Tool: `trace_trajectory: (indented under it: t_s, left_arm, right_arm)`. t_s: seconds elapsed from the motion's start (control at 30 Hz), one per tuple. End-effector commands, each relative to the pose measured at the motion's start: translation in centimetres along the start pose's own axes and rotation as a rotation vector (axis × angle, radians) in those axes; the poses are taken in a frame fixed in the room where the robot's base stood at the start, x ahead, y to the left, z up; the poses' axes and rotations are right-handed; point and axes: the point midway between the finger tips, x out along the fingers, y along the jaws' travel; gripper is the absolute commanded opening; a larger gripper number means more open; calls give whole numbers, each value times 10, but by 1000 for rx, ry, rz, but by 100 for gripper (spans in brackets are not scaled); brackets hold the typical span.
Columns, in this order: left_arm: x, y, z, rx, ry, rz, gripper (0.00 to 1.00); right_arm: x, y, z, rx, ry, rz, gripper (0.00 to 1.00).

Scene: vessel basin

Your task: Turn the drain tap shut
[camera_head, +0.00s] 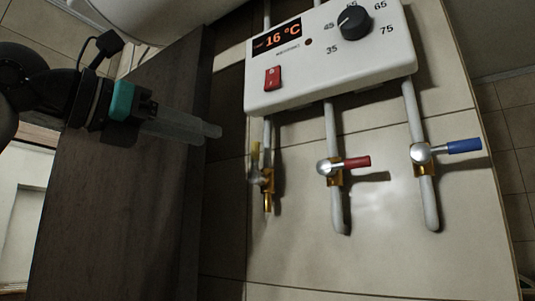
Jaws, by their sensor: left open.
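The drain tap appears to be the leftmost tap (264,180), a brass body with a short open spout pointing down and no pipe below it. Its yellow lever (255,158) points up, roughly along the pipe. My left gripper (212,132) comes in from the left with its pale fingers pointing right. It is open and empty, left of and a little above the yellow lever, apart from it in the picture. The fingers overlap in this view, so the gap between them is hard to see. My right gripper is not in view.
A white heater control box (330,75) with a 16 °C display, red switch and black knob hangs above the taps. A red-lever tap (345,164) and a blue-lever tap (445,150) are to the right, levers across their pipes. A dark wooden panel (120,210) stands at left.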

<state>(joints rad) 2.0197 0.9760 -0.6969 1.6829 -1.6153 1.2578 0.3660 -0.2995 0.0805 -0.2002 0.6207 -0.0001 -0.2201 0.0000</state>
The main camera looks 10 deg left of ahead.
Motion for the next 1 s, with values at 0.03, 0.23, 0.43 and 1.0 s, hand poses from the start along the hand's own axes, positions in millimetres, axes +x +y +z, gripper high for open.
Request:
trace_trajectory:
  t_s: [0.03, 0.23, 0.43, 1.0]
  left_arm:
    - [6, 0, 0, -1, 3, -1, 45]
    - [42, -2, 1, -1, 5, -6, 45]
    - [87, -2, 1, -2, 5, -7, 45]
    - [150, -2, -1, -1, 2, -5, 45]
  right_arm:
    - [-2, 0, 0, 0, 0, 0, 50]
    - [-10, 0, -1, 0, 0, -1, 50]
    - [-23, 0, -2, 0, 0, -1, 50]
    - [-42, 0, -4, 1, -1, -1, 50]
